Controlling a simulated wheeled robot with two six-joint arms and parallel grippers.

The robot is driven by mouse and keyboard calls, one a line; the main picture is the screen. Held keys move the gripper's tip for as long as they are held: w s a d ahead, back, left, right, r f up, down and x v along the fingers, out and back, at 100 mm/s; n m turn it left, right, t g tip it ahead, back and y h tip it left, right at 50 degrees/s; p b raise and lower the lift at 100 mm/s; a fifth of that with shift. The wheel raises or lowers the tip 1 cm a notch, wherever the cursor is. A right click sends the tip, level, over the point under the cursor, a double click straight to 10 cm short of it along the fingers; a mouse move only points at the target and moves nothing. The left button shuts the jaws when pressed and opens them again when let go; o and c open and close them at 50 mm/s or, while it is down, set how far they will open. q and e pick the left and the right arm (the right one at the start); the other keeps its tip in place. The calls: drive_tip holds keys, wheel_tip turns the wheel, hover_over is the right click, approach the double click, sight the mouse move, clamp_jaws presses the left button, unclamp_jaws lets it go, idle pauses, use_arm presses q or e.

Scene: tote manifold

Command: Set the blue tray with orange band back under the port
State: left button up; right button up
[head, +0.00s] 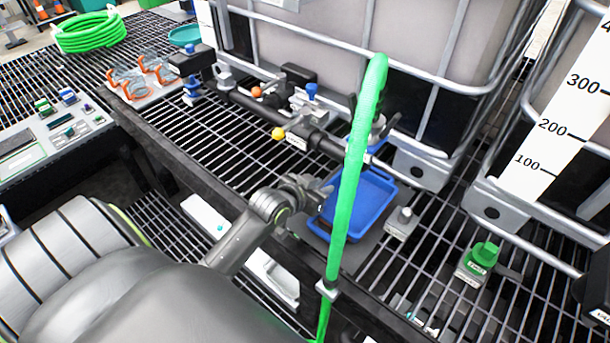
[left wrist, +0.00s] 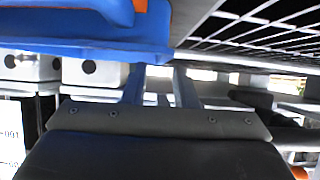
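The blue tray (head: 375,203) is low at the front edge of the grating, partly hidden by the green hose. It is below and in front of a tank outlet valve (head: 381,128), also partly hidden. My left gripper (head: 325,188) is at the tray's left end. In the left wrist view the tray (left wrist: 85,48) crosses the top left, with a bit of orange band (left wrist: 140,5). The left gripper's fingers (left wrist: 160,78) are apart and reach the tray rim; whether they clamp it is unclear. My right gripper is not in view.
A green hose (head: 354,165) rises in front of the tray. A grey block (head: 402,219) and a green-capped valve (head: 482,257) stand to its right. A black pipe manifold (head: 300,130) runs behind, below the caged tanks (head: 350,30). Grating at lower right is mostly clear.

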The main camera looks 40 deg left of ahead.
use_arm(q)
drive_tip(key=v, duration=0.8)
drive_tip(key=shift+s, duration=0.15)
drive_tip(key=s+f+g+y, duration=0.1)
drive_tip(key=s+f+g, duration=0.15)
drive_tip(key=s, duration=0.45)
drive_tip(key=s+f+n+g+y, duration=0.1)
drive_tip(key=s+f+g, duration=0.15)
drive_tip(key=s, duration=0.45)
drive_tip(key=s+f+g+y, duration=0.1)
drive_tip(key=s+f+g, duration=0.1)
drive_tip(key=s+g, duration=0.35)
drive_tip(key=s+d+f+x, duration=0.1)
drive_tip(key=s+x, duration=0.2)
drive_tip(key=x, duration=0.9)
drive_tip(key=s+d+x, duration=0.1)
drive_tip(key=s+x, duration=0.1)
drive_tip(key=x, duration=0.9)
drive_tip(key=s+d+f+h, duration=0.1)
drive_tip(key=s+f, duration=1.4)
drive_tip(key=f, duration=0.1)
drive_tip(key=shift+f, duration=0.4)
